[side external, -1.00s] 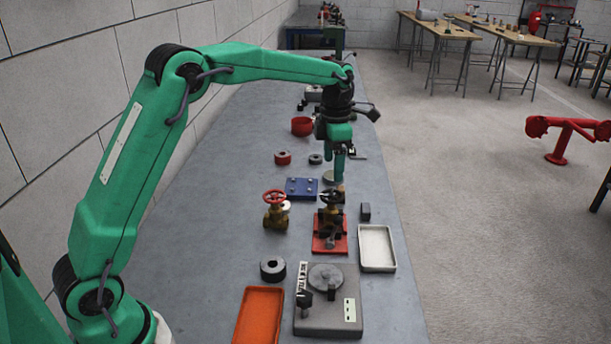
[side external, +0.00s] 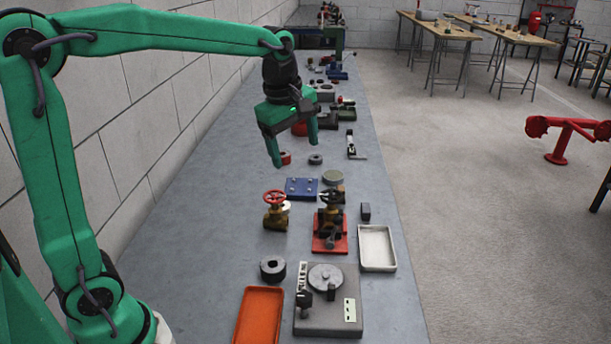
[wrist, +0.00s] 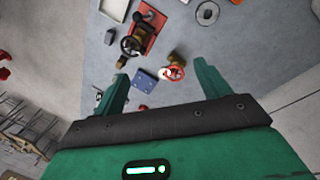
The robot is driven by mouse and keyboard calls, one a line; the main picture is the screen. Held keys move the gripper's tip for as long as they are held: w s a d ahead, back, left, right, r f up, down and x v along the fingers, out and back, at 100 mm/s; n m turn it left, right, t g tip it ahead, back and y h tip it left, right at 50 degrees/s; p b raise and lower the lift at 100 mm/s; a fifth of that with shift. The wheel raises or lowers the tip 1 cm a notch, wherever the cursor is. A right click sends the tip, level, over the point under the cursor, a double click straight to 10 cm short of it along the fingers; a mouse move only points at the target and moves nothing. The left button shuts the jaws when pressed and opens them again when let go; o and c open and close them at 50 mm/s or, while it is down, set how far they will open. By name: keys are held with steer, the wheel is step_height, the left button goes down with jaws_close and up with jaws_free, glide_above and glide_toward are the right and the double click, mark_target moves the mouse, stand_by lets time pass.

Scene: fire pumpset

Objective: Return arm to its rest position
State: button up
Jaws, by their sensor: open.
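My gripper (side external: 293,152) is open and empty, raised above the bench (side external: 215,215) toward its wall side. Its two green fingers hang apart, and nothing is between them. In the wrist view, the open fingers (wrist: 160,82) show with the bench far below. A brass valve with a red handwheel (side external: 275,208) stands on the bench nearer the camera than the gripper. A second valve with a dark handwheel (side external: 331,205) stands on a red base plate (side external: 318,243).
A blue plate (side external: 301,188), a dark ring (side external: 272,268), an orange tray (side external: 246,318), a white tray (side external: 377,250) and a grey device (side external: 328,315) lie on the bench. Several small parts crowd its far end. A block wall (side external: 130,90) runs along the left.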

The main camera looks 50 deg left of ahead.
steer(key=s+f+m+t, duration=0.3)
steer(key=s+m, duration=1.4)
steer(key=s, duration=0.2)
steer(key=shift+s+d+m, duration=0.2)
steer(key=shift+d+m, duration=0.1)
steer(key=shift+d, duration=0.15)
